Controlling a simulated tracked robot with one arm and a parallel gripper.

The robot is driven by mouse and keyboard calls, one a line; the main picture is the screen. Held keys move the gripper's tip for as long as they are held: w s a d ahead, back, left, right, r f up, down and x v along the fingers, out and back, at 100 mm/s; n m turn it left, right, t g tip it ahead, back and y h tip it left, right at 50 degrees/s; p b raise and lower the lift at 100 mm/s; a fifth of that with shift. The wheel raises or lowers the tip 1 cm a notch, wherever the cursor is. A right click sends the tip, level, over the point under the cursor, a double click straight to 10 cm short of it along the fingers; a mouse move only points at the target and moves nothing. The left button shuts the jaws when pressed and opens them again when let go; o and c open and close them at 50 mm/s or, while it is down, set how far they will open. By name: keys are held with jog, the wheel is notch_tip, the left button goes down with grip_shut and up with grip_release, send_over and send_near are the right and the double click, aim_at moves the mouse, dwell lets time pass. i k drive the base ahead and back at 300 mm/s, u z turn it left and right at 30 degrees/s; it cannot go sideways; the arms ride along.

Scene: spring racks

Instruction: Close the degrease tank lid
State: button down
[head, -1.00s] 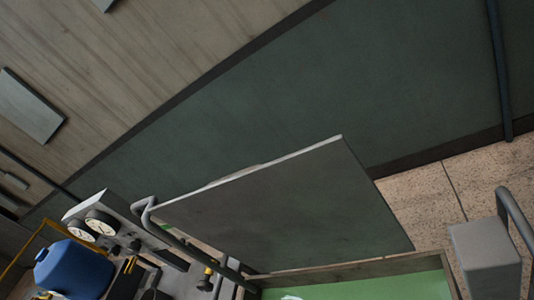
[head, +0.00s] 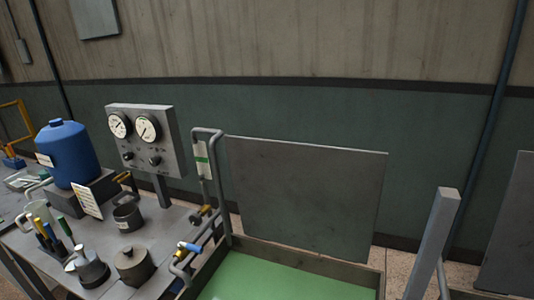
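The degrease tank (head: 372,279) is at the bottom centre, an open box with green liquid (head: 270,280) inside. Its lid (head: 305,195), a flat dark grey panel, stands raised and nearly upright along the tank's far edge. The tank's near side is cut off by the bottom of the picture. My gripper does not show in the head view.
A bench (head: 165,235) on the left holds a blue jug (head: 67,153), metal pots and tools. A gauge panel (head: 143,137) stands behind it. A bent grey pipe (head: 222,185) rises beside the lid's left edge. A grey post (head: 434,240) stands right of the tank.

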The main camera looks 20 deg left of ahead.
aim_at(325, 200)
jog(key=u, duration=0.25)
jog(key=k, duration=0.7)
jog(key=u, duration=0.8)
jog(key=i, duration=1.3)
jog(key=z, duration=0.5)
jog(key=i, duration=0.85)
jog(key=z, duration=0.8)
